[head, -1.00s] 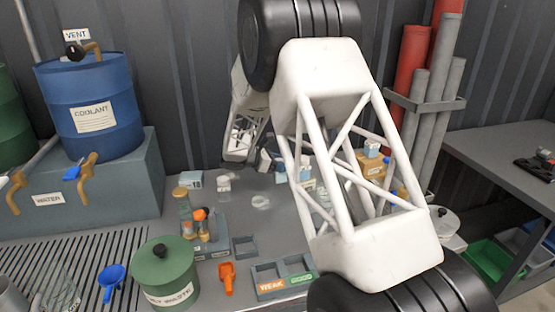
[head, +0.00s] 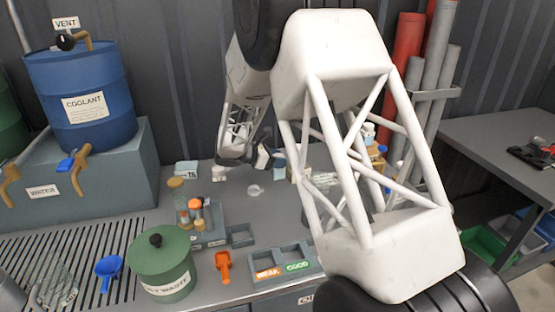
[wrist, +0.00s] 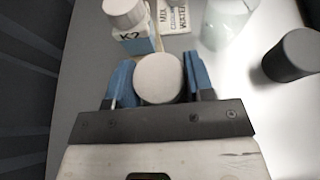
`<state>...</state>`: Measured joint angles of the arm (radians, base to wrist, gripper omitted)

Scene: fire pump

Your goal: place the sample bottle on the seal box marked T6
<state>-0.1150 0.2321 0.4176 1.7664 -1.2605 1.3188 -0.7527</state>
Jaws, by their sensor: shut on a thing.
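The seal box marked T6 (head: 186,168) is a small pale box near the back of the bench in the head view, left of my arm's end. My gripper (wrist: 159,78) is shut, its blue fingers on either side of a round, pale-capped sample bottle (wrist: 158,75) seen from above. The lower part of the bottle is hidden. In the head view my gripper (head: 268,158) is small and partly unclear, at the back of the bench to the right of the T6 box. I cannot make out the held bottle there.
A clear glass (wrist: 226,22) and dark cylinder (wrist: 290,56) stand to the right. A small white item (head: 218,173) stands beside the T6 box.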

